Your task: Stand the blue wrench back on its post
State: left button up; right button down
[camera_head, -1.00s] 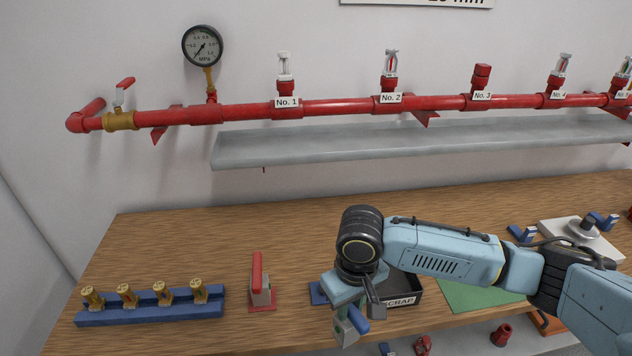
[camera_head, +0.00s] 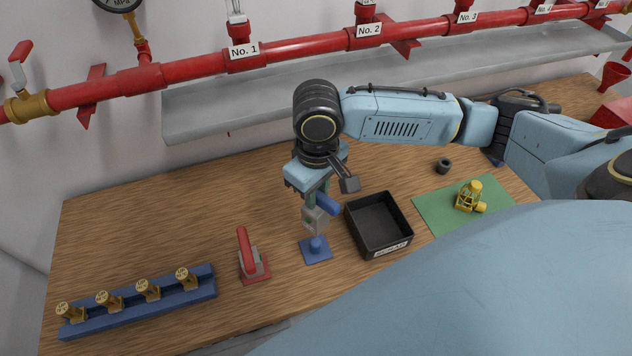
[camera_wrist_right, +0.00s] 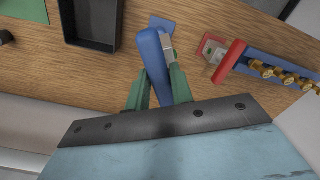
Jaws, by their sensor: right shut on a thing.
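The blue wrench has a blue handle (camera_head: 328,204) and a grey head (camera_head: 313,220). My right gripper (camera_head: 316,193) points down and is shut on it. In the right wrist view the wrench (camera_wrist_right: 151,62) lies between the green fingers (camera_wrist_right: 160,92). The blue post (camera_head: 316,246) stands on a square blue base on the table. In the head view the grey head shows just above the post, with a small gap; the depth between them is hard to tell. In the wrist view part of the blue base (camera_wrist_right: 162,22) shows beyond the wrench. My left gripper is out of view.
A red-handled wrench (camera_head: 246,252) on its red base stands left of the post. A black scrap tray (camera_head: 378,254) stands close on the right. A blue rack (camera_head: 140,306) holds several brass heads. A green mat (camera_head: 435,207) bears a yellow fitting (camera_head: 470,195). A grey trough (camera_head: 270,92) overhangs the back.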

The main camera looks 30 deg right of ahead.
aim_at(315, 210)
jog(key=shift+s+r+p, duration=0.1)
jog(key=shift+r+p, duration=0.15)
jog(key=shift+p, duration=0.45)
notch_tip(315, 210, down, 4)
jog(key=shift+r+b, duration=0.1)
jog(key=shift+b, duration=0.25)
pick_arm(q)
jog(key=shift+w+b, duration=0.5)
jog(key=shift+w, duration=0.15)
pick_arm(e)
jog(key=shift+f, duration=1.75)
pick_arm(q)
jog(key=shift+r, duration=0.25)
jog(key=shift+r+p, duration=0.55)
jog(key=shift+p, duration=0.15)
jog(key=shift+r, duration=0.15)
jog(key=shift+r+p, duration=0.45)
jog(key=shift+p, duration=0.2)
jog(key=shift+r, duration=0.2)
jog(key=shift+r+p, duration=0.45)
jog(key=shift+p, duration=0.15)
